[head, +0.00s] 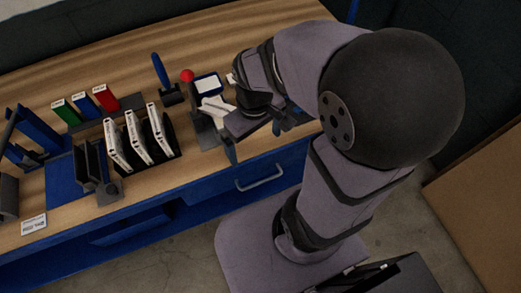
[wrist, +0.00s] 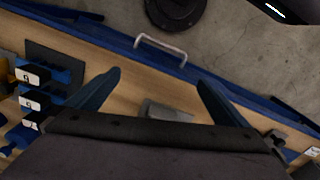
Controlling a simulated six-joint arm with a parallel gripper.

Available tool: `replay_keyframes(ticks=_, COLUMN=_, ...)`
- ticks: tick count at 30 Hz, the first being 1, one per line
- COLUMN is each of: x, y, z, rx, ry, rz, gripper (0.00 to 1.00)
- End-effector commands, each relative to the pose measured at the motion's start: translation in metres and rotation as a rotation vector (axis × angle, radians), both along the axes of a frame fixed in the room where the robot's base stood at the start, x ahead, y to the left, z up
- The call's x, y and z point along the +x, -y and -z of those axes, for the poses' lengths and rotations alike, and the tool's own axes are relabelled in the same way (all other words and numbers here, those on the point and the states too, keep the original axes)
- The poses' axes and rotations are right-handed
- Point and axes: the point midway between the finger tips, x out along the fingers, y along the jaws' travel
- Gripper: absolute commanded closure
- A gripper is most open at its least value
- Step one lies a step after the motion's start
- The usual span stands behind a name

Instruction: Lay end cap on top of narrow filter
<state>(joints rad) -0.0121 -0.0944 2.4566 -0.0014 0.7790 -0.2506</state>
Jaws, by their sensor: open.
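My gripper (head: 252,138) is over the front part of the bench, right of the racks, in the head view. In the wrist view its two blue-grey fingers (wrist: 159,78) are spread wide with nothing between their tips. A grey block-like piece (wrist: 166,112) lies on the bench beyond the gripper's edge, partly hidden; I cannot tell whether it is the end cap. Several upright white-edged filters (head: 139,140) stand in a black rack left of my gripper. I cannot tell which one is the narrow filter.
Green, blue and red boxes (head: 80,104) stand behind the rack. A blue-handled tool (head: 158,68), a red ball (head: 187,76) and a white-faced device (head: 207,85) are at the back. Dark holders (head: 92,165) and a blue mat (head: 62,180) are at left. The bench front has a drawer handle (wrist: 160,46).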

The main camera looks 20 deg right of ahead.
Motion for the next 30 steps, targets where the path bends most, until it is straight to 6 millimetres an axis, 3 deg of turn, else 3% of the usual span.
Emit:
replay_keyframes(ticks=3, x=-0.015, y=0.002, z=0.009, rx=0.0, ry=0.0, rz=0.154, gripper=0.0)
replay_keyframes(ticks=9, x=-0.025, y=0.003, z=0.014, rx=0.0, ry=0.001, rz=0.262, gripper=0.0)
replay_keyframes(ticks=30, x=-0.025, y=0.003, z=0.014, rx=0.0, ry=0.0, rz=0.265, gripper=0.0)
